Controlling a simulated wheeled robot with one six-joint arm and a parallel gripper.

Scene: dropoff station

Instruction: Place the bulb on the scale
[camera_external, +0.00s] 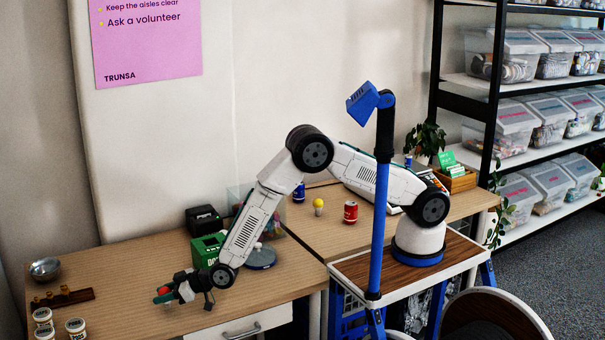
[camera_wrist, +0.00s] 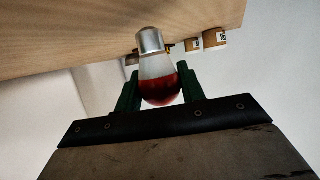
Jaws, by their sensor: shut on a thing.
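My gripper (camera_external: 166,295) is low over the front of the left table. In the wrist view its green fingers (camera_wrist: 160,88) are shut around a bulb (camera_wrist: 158,67) with a red globe, white collar and silver base. The silver base points away from my gripper. In the external view the bulb (camera_external: 163,290) shows only as a small red patch. A round blue-grey disc (camera_external: 262,260), which looks like the scale, lies right of my forearm, partly hidden by it. My gripper is left of it and apart from it.
A green box (camera_external: 205,250) and a black case (camera_external: 204,219) stand behind my forearm. White tubs (camera_external: 75,327), a wooden rack (camera_external: 63,298) and a metal bowl (camera_external: 45,268) are at left.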

